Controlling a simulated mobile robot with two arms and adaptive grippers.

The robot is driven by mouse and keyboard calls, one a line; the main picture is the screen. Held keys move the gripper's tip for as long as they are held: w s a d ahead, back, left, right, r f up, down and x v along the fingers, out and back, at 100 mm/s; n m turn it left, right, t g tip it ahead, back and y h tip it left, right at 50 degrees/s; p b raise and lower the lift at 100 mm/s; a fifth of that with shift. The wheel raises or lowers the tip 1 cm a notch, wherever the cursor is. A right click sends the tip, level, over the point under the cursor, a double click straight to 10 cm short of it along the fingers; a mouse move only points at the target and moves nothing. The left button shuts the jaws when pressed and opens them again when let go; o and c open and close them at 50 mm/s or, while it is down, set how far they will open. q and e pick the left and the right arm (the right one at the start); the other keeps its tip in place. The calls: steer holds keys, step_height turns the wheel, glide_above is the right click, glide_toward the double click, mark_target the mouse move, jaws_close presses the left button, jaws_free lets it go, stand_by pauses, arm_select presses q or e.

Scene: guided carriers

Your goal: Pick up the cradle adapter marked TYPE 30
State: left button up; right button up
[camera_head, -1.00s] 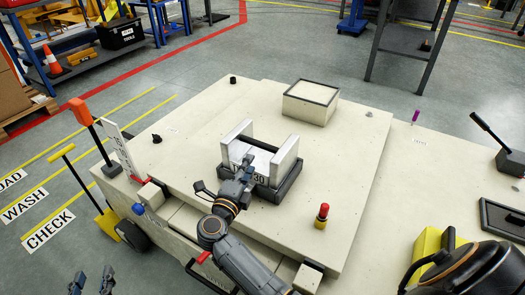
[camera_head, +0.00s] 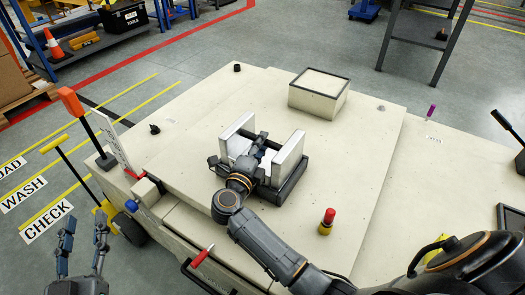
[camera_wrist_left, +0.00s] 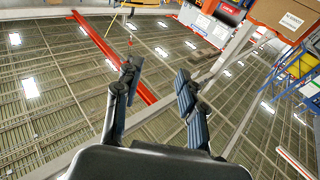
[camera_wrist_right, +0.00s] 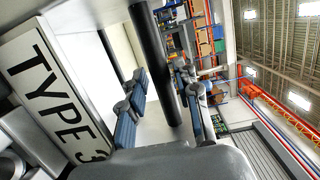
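The cradle adapter (camera_head: 288,157) has two upright pale side walls and a dark base, and stands on the cream top of the carrier (camera_head: 200,150). My right gripper (camera_head: 262,148) reaches in over its front, with the fingers between the side walls. In the right wrist view the label "TYPE 3…" shows on the adapter's pale face (camera_wrist_right: 45,85), cut off at the end. The right fingers (camera_wrist_right: 158,100) stand apart; a dark bar runs in the gap between them, and I cannot tell whether they touch it. My left gripper (camera_head: 84,240) is open and empty, away from the carrier.
A pale box with a dark rim (camera_head: 318,95) stands behind the adapter. A red and yellow post (camera_head: 327,222) stands at the right front. A red-handled lever (camera_head: 202,256) sits at the carrier's front edge. An orange-topped post (camera_head: 70,102) stands at the left.

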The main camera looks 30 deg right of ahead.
steer(key=shift+s, duration=0.1)
jaws_close()
steer(key=shift+r, duration=0.25)
steer(key=shift+r, duration=0.1)
